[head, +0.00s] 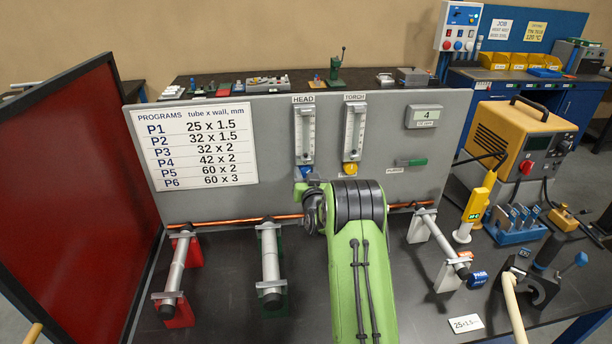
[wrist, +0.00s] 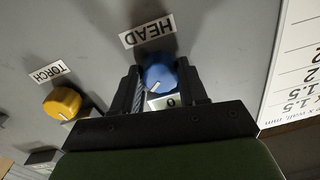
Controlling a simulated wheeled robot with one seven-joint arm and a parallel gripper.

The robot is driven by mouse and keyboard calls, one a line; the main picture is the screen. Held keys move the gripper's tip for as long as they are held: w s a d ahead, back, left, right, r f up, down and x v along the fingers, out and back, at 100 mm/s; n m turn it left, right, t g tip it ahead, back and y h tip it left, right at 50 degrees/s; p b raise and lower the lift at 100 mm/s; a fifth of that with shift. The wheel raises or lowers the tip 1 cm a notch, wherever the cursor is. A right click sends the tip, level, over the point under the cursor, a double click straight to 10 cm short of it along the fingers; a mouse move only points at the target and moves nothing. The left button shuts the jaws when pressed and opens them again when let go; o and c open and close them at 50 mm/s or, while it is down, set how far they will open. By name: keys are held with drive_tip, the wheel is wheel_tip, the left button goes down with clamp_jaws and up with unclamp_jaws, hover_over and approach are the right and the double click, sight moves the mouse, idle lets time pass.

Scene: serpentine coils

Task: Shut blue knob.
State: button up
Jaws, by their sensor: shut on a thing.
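The blue knob (wrist: 159,75) sits on the grey panel below the HEAD label (wrist: 147,32) in the wrist view. My gripper (wrist: 160,88) has one finger on each side of the knob and is shut on it. A white line on the knob points down toward a small plate marked 0 (wrist: 164,101). In the head view the blue knob (head: 304,172) shows under the HEAD flowmeter (head: 305,135), partly hidden by my green arm. My gripper's fingers are hidden there behind the arm.
A yellow knob (wrist: 62,103) under the TORCH label is to the left in the wrist view. A copper tube (head: 240,221) runs along the panel's foot above several clamp stands. A red screen (head: 70,190) stands at the left.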

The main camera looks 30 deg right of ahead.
drive_tip(key=n+b, duration=0.1)
drive_tip(key=b, duration=0.2)
drive_tip(key=n+b, duration=0.2)
drive_tip(key=b, duration=0.2)
drive_tip(key=shift+f+n, duration=0.25)
drive_tip(key=shift+n, duration=0.05)
drive_tip(key=shift+r+n+b, duration=0.25)
drive_tip(key=shift+n+b, duration=0.15)
drive_tip(key=shift+n, duration=0.1)
drive_tip(key=o, duration=1.1)
drive_tip(key=shift+c, duration=0.2)
drive_tip(key=b+v, duration=0.3)
drive_tip(key=v, duration=1.2)
drive_tip(key=shift+s+a+r, duration=0.15)
drive_tip(key=shift+s+a, duration=0.1)
drive_tip(key=shift+s, duration=0.1)
